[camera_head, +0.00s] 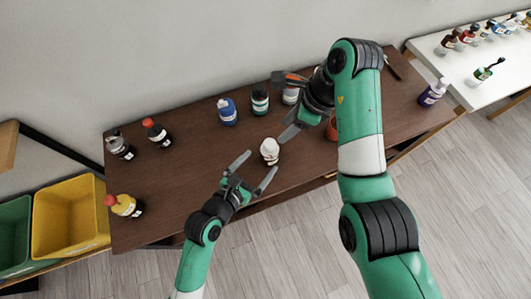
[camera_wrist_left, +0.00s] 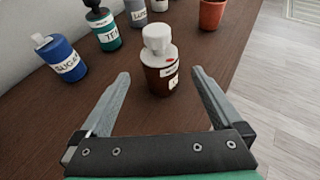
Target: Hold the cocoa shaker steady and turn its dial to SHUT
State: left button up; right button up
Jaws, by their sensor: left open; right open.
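The cocoa shaker (camera_head: 270,151) stands upright near the front middle of the brown table. In the left wrist view it shows a brown body (camera_wrist_left: 161,80), a white top and a red mark on the white collar. Its label is too small to read, and I cannot tell the dial's setting. My left gripper (camera_head: 261,162) is open, its fingers pointing at the shaker from the front left. The shaker stands just beyond the fingertips, roughly centred between them, not held. My right gripper (camera_head: 281,107) is open and empty behind and to the right of the shaker.
A terracotta pot (camera_head: 331,130) is partly hidden by my right arm. The table left of centre is clear.

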aim_at(270, 151)
pick_arm(q)
jog(key=x, duration=0.7)
jog(key=shift+w+d, duration=0.1)
jog(key=c, duration=1.5)
jog(key=shift+o, duration=0.2)
